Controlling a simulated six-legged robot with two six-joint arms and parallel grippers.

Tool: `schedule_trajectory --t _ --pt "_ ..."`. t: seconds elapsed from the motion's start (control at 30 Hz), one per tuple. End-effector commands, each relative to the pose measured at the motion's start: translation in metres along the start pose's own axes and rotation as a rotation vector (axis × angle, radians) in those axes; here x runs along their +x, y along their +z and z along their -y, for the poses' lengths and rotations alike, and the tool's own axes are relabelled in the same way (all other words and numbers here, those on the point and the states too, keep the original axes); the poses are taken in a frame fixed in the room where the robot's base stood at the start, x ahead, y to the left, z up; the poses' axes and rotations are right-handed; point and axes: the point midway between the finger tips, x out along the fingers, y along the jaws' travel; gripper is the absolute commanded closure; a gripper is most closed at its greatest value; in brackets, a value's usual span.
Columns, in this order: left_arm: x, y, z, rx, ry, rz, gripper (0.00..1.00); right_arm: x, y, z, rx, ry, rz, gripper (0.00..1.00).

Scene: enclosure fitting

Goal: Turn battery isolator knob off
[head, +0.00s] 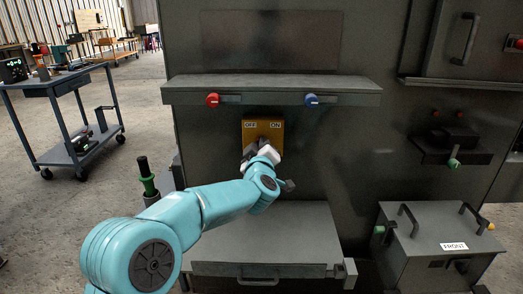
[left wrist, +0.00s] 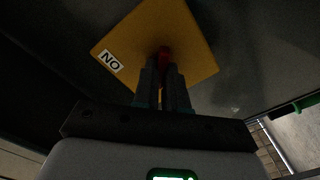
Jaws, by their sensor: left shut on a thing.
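A red knob (left wrist: 164,54) stands on the plate between my gripper's fingers. My left gripper (head: 250,155) is at the lower part of the plate, and in the wrist view the left gripper (left wrist: 164,72) is shut on the knob. My arm hides the knob in the head view. My right gripper is not in view.
Above the plate is a shelf (head: 270,90) with a red knob (head: 212,100) and a blue knob (head: 312,100). Below is a grey ledge (head: 300,235). A box labelled FRONT (head: 440,250) stands at the right. A blue cart (head: 62,80) stands at the left on open floor.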

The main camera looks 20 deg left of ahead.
Motion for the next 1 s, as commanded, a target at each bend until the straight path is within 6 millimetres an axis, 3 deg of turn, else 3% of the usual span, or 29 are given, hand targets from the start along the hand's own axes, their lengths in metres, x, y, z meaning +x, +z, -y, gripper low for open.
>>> schedule_trajectory --t 0.63,0.7,0.73,1.0 --pt "0.0001 -0.0012 -0.0004 -0.052 0.001 -0.002 1.00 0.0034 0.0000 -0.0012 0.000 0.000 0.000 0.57" --pt "0.0001 -0.0012 -0.0004 -0.052 0.001 -0.002 0.72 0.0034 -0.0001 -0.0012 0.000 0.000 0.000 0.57" --pt "0.0001 -0.0012 -0.0004 -0.052 0.001 -0.002 0.63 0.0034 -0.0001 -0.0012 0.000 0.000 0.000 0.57" --pt "-0.0001 -0.0004 0.0001 -0.049 0.000 -0.001 0.63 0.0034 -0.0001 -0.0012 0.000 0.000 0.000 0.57"
